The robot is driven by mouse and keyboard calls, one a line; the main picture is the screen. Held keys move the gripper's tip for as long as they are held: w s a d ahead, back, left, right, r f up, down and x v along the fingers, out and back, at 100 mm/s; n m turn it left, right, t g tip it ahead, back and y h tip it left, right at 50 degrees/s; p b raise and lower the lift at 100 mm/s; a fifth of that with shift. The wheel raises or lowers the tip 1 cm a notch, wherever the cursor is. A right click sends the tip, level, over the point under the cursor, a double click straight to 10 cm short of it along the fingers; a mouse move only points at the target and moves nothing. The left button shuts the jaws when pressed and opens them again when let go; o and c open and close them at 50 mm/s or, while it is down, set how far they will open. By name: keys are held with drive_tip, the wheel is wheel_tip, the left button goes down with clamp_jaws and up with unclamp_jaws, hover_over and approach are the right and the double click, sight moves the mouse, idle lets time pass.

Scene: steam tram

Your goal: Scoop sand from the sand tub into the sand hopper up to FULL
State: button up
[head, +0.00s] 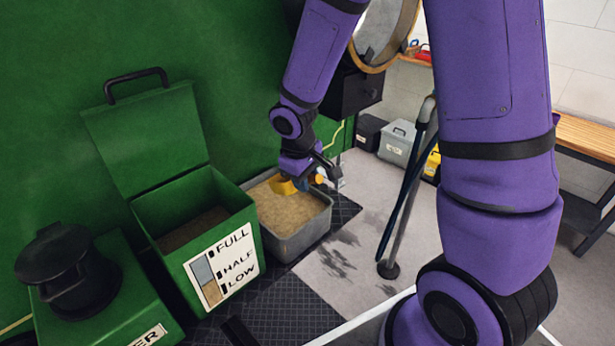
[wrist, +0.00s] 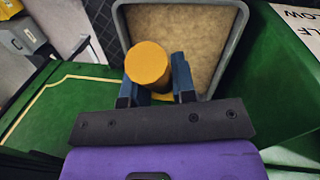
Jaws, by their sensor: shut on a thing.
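The grey sand tub (head: 322,224) stands on the dark mat right of the hopper, with tan sand inside. It also shows in the wrist view (wrist: 240,24). The green sand hopper (head: 185,212) has its lid (head: 150,140) open and dark sand low inside. Its front label (head: 222,268) reads FULL, HALF, LOW. My gripper (head: 310,180) is over the tub, shut on a yellow scoop (head: 283,187). In the wrist view the scoop's round yellow end (wrist: 148,64) sits between my fingers. The scoop's bowl is mostly hidden, so I cannot tell whether it holds sand.
A green box with a black cap (head: 65,270) stands left of the hopper. A grey pole (head: 400,200) stands on the floor right of the tub. Grey and yellow boxes (head: 398,143) line the back wall. A wooden bench (head: 585,135) is at right.

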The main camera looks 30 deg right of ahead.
drive_tip(key=shift+w+a+f+g+h, duration=0.2)
drive_tip(key=shift+w+f+g, duration=0.25)
drive_tip(key=shift+g, duration=0.05)
drive_tip(key=shift+w+a+f+g+h, duration=0.2)
drive_tip(key=shift+w+f+g, duration=0.25)
drive_tip(key=shift+g, duration=0.05)
drive_tip(key=shift+t+y, duration=0.3)
drive_tip(key=shift+t, duration=0.6)
drive_tip(key=f, duration=0.2)
drive_tip(key=w+f, duration=0.1)
drive_tip(key=f, duration=0.3)
drive_tip(key=shift+w+a+f, duration=0.15)
drive_tip(key=shift+w+a, duration=0.1)
drive_tip(key=shift+a, duration=0.05)
drive_tip(key=shift+s+d+r+t+y, duration=0.1)
drive_tip(key=shift+s+r+t+y, duration=0.15)
drive_tip(key=shift+r+t, duration=0.4)
drive_tip(key=shift+s+d+r+t+y, duration=0.1)
drive_tip(key=shift+s+r+t+y, duration=0.1)
drive_tip(key=shift+r+t, duration=0.5)
drive_tip(key=shift+s+d+r+t+y, duration=0.1)
drive_tip(key=shift+s+r+t+y, duration=0.2)
drive_tip(key=shift+r, duration=0.6)
drive_tip(key=shift+s+d+r+t+y, duration=0.1)
drive_tip(key=shift+s+r+t+y, duration=0.2)
drive_tip(key=shift+r, duration=0.35)
drive_tip(key=shift+s+d+r+t+h, duration=0.1)
drive_tip(key=shift+r+t, duration=0.25)
drive_tip(key=shift+r, duration=0.25)
